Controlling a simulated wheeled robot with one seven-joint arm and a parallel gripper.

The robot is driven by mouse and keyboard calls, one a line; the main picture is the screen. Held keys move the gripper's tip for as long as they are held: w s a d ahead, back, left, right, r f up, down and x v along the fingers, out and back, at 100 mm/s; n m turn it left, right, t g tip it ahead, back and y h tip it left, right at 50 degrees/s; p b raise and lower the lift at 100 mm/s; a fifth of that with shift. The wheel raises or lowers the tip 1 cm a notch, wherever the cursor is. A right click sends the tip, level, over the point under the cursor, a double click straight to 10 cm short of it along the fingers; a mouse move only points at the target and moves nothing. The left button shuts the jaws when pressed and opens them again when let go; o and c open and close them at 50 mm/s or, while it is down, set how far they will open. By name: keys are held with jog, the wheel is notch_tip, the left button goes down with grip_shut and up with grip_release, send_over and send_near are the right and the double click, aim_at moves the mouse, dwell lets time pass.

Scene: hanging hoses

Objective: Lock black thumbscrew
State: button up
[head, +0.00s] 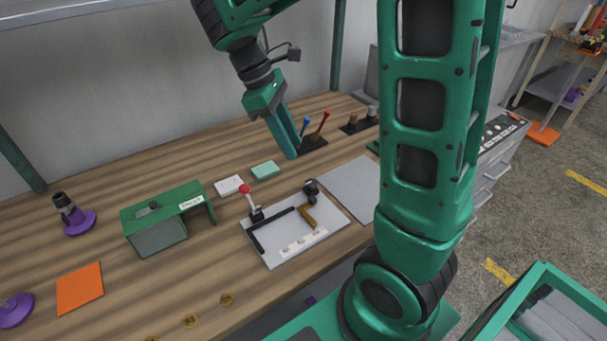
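A black knob (311,187), which looks like the black thumbscrew, stands at the back right of a light grey fixture plate (275,258). A bent brass-coloured piece (307,217) lies just in front of it. Whether the knob is tight or loose cannot be made out. My gripper (291,155) points down above the table, behind and a little left of the knob and clear of it. Its teal fingers look close together from this side, and any gap between them is hard to see. Nothing shows held at its tips.
A red-knobbed lever (246,190) stands on the plate's left. A green bracket (163,219) is farther left. Blue and red-handled tools (322,123) stand upright in a dark holder behind my gripper. A flat grey panel (350,187) lies right of the plate, partly behind my arm.

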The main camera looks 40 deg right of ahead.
aim_at(310, 181)
jog(key=x, duration=1)
jog(key=shift+s+f, duration=0.1)
jog(key=shift+f, duration=0.3)
jog(key=shift+c, duration=0.3)
jog(key=c, duration=0.7)
